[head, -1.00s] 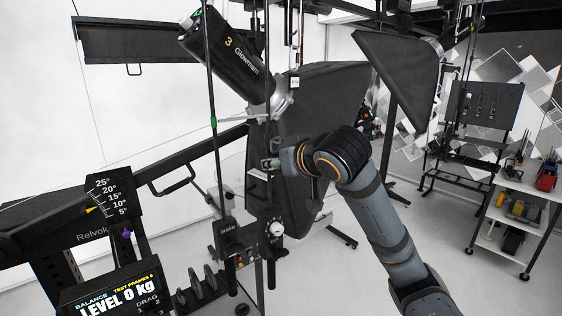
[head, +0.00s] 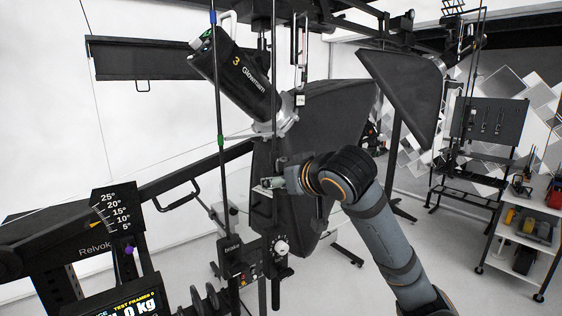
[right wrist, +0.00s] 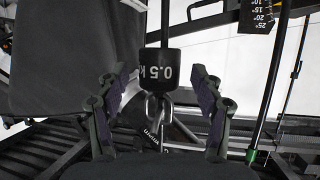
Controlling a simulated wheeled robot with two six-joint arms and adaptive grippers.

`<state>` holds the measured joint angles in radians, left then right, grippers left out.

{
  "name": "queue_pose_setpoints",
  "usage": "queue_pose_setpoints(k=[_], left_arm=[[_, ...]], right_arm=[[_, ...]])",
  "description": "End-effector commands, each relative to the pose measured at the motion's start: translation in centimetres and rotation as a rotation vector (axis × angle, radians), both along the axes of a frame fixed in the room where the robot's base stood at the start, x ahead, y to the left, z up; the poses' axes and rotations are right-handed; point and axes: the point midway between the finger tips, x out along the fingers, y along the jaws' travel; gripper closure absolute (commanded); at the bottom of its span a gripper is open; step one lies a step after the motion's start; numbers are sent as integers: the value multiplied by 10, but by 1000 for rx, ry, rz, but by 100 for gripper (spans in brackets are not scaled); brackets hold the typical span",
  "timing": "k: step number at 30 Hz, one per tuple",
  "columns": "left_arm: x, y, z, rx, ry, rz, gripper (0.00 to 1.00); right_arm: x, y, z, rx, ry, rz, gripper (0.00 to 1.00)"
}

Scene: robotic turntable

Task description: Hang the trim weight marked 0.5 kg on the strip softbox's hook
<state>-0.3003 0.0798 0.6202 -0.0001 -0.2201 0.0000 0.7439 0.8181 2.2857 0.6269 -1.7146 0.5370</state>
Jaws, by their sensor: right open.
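The black trim weight marked 0.5 kg (right wrist: 166,68) shows in the right wrist view, with a pale metal loop (right wrist: 157,105) at its lower picture end. My right gripper (right wrist: 160,88) is open, with one finger on either side of the weight's loop end; I see gaps on both sides. In the head view my right gripper (head: 272,183) is beside the dark upright stand, and the weight cannot be made out. A large black softbox (head: 325,125) is behind it, at the Glowmen lamp (head: 240,75). My left gripper is out of view.
A long flat black panel (head: 150,60) with a small loop below hangs at upper left. Another softbox (head: 405,85) hangs at right. Thin rods and cables stand near my right gripper. An angle scale (head: 117,212) and display are at lower left; a tool cart (head: 525,230) is far right.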

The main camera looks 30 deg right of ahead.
Motion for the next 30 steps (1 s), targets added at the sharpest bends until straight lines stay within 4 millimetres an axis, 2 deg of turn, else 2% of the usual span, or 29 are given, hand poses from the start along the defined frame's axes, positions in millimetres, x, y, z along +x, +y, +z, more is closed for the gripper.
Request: queue_pose_setpoints(k=[7, 18, 30], left_arm=[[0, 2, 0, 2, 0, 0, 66], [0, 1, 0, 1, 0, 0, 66], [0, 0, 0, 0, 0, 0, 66]], right_arm=[[-6, 0, 2, -4, 0, -1, 33], [-54, 5, 23, -10, -2, -5, 33], [-68, 9, 28, 0, 2, 0, 33]])
